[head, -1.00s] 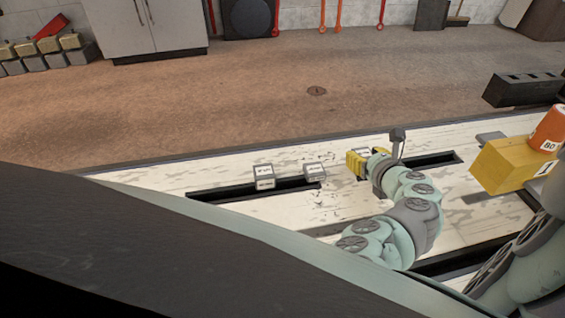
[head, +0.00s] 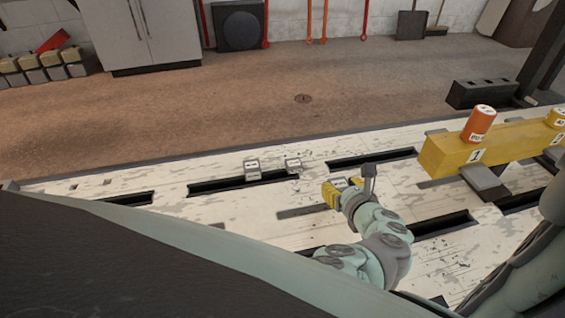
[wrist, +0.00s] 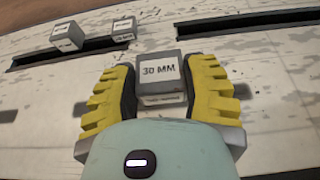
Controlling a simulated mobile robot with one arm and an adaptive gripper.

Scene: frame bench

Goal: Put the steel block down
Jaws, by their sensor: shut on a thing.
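The steel block (wrist: 159,72) is a grey cube with a white label reading "30 MM" in the wrist view. My gripper (wrist: 160,85) has its yellow ribbed fingers on both sides of the block, shut on it. In the head view my gripper (head: 342,190) is over the pale bench top (head: 240,215), right of and nearer than two other blocks. The held block is mostly hidden there by the fingers. I cannot tell whether its underside touches the bench.
Two labelled grey blocks (head: 252,167) (head: 292,165) stand at a dark slot (head: 225,186) in the bench. More slots cut the top. A yellow beam (head: 500,143) carrying an orange cylinder (head: 478,123) lies to the right. Bare bench lies left of my gripper.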

